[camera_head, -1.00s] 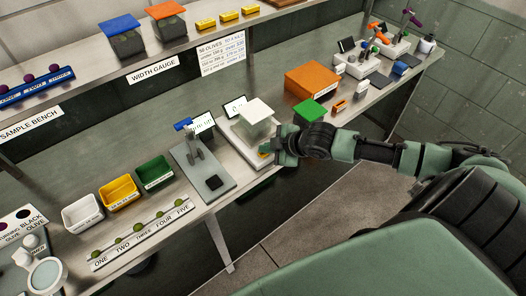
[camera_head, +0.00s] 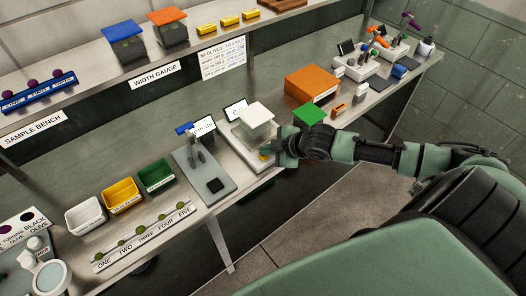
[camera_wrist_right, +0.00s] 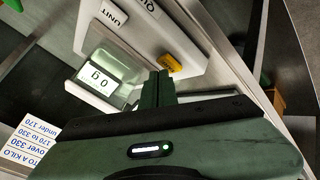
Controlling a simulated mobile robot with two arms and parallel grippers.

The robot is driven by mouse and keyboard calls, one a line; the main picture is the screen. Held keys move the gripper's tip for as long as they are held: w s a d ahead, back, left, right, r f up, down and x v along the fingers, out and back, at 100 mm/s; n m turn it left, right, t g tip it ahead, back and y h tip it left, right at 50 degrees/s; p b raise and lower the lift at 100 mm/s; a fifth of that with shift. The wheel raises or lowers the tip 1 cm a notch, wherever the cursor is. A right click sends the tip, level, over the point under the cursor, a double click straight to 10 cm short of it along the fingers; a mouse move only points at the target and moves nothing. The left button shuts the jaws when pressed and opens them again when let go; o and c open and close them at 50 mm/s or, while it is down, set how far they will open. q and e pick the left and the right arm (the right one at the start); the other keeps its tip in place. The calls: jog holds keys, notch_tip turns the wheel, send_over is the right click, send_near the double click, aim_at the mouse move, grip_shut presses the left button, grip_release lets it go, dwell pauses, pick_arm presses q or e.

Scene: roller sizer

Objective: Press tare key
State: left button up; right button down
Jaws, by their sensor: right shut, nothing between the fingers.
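The weighing scale (camera_head: 243,150) has a raised white plate (camera_head: 256,114) and a display (camera_head: 236,110). In the right wrist view its display (camera_wrist_right: 101,80) reads 0 g. A yellow key (camera_head: 264,154) sits at the scale's front corner; it also shows in the right wrist view (camera_wrist_right: 173,65). My right gripper (camera_head: 280,153) is shut and empty at that corner. In the right wrist view its fingertips (camera_wrist_right: 158,76) are right beside the yellow key. I cannot tell if they touch it. A UNIT label (camera_wrist_right: 114,14) shows on the scale. My left gripper is not in view.
A grey device (camera_head: 203,170) with its own display stands left of the scale. An orange box (camera_head: 312,83) and a green-topped block (camera_head: 308,113) stand to the right. White, yellow and green bins (camera_head: 155,175) sit at the left. The bench's front edge is close to the scale.

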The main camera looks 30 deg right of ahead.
aim_at(266, 157)
jog(key=shift+r, duration=0.25)
notch_tip(266, 157, up, 6)
jog(key=p, duration=0.6)
